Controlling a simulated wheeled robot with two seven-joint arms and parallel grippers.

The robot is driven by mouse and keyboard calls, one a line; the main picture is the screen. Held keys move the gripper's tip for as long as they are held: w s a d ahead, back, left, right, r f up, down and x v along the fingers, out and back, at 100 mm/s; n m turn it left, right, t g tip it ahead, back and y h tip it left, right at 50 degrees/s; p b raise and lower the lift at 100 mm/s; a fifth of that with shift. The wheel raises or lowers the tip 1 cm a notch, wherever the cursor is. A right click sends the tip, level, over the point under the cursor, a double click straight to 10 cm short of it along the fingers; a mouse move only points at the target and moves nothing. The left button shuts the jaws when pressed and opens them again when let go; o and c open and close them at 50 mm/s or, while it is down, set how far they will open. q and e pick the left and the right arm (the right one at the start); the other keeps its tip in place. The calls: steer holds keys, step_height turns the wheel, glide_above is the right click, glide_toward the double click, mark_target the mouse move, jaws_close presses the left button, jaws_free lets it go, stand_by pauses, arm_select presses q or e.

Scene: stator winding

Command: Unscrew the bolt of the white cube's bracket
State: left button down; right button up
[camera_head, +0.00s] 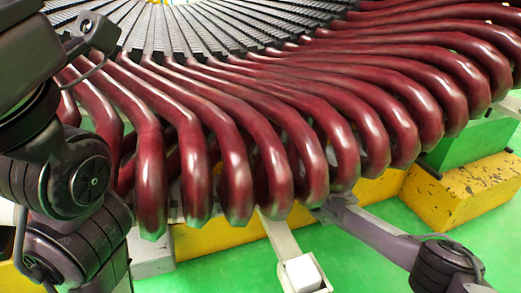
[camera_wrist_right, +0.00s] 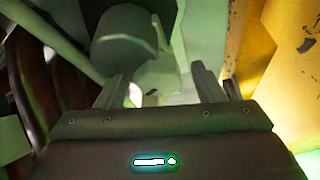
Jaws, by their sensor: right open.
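The white cube (camera_head: 303,273) sits at the lower end of a pale bracket bar (camera_head: 281,237), which runs up under the dark red coil ends in the head view. My right gripper (camera_head: 328,208) reaches in from the right, just right of the bar and partly under the coils. In the right wrist view its two fingers (camera_wrist_right: 167,88) stand apart with nothing held between them.
The dark red coils (camera_head: 290,150) of the stator hang low over the work area. Yellow blocks (camera_head: 470,190) and a green block (camera_head: 468,140) stand at the right. A yellow surface (camera_wrist_right: 275,60) lies close right of the right gripper. Green floor is open in front.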

steer(key=p+v, duration=0.4)
steer(key=v, duration=0.3)
steer(key=shift+d, duration=0.15)
